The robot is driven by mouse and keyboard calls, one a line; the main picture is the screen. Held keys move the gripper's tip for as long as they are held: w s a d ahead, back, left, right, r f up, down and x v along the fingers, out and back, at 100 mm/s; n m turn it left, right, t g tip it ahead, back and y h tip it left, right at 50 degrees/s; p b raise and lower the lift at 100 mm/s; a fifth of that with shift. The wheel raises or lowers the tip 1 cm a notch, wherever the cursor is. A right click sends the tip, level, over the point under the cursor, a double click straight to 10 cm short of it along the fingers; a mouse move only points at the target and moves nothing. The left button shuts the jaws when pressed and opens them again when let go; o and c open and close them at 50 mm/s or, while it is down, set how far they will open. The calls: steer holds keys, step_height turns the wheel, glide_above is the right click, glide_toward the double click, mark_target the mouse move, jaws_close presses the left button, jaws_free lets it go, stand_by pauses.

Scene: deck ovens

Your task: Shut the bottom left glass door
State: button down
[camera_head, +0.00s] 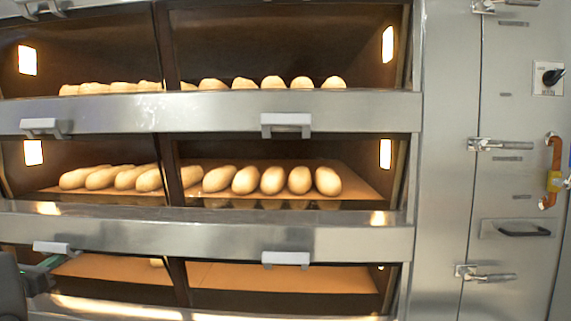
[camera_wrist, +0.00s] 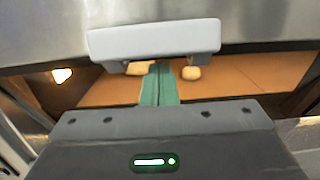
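The bottom left door's pale grey handle (camera_head: 52,248) sits on the steel front at the lower left of the head view. It is large at the top of the wrist view (camera_wrist: 155,40). The bottom left opening (camera_head: 105,268) shows a tan deck beneath the handle; I cannot make out the glass or how far the door stands open. My gripper (camera_head: 48,264) is at the lower left, just under the handle. In the wrist view its green fingers (camera_wrist: 158,84) lie together with nothing between them. Their tips are just below the handle; contact cannot be told.
Rows of loaves (camera_head: 245,180) fill the upper two decks. A few pale loaves (camera_wrist: 191,73) lie deep in the bottom one. The bottom right handle (camera_head: 286,259) is to the right. A steel cabinet (camera_head: 445,180) with latches stands at far right.

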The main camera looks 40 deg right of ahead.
steer(key=f+b+v, duration=0.1)
steer(key=v, duration=0.6)
steer(key=shift+w+b, duration=0.15)
steer(key=shift+b, duration=0.2)
stand_by(0.6)
steer(key=p+x, duration=0.1)
steer(key=x, duration=0.6)
steer(key=shift+f, duration=0.25)
